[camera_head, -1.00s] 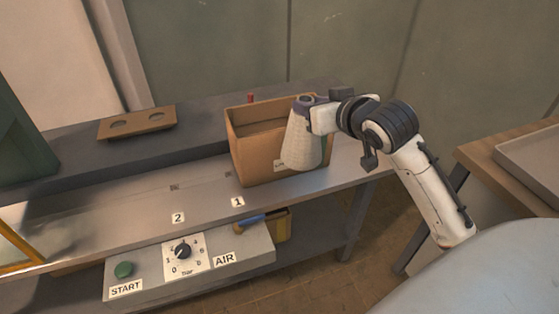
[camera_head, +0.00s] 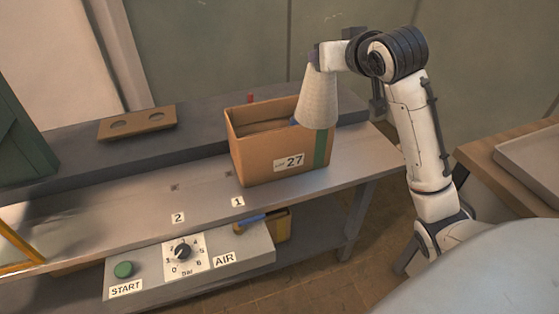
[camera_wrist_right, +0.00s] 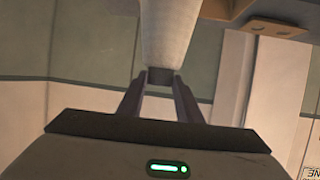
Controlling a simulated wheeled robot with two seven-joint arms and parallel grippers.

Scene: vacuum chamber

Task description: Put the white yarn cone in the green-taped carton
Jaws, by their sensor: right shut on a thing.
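The white yarn cone (camera_head: 319,98) hangs upright, wide end down, at the right side of the carton in the head view. My right gripper (camera_head: 316,56) is shut on its narrow top. In the right wrist view the cone (camera_wrist_right: 166,35) runs up from between the two fingers of the gripper (camera_wrist_right: 160,80). The open carton (camera_head: 262,158) is brown, with a green tape strip (camera_head: 320,149) and a label reading 27. It stands on the bench. The cone overlaps its right rim in the picture; I cannot tell whether they touch. My left gripper is not in view.
A brown board with two round recesses (camera_head: 137,123) lies on the dark rear ledge. The control panel (camera_head: 190,262) with the START button is at the bench front. A grey tray (camera_head: 530,165) is on a table at right. The bench left of the carton is clear.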

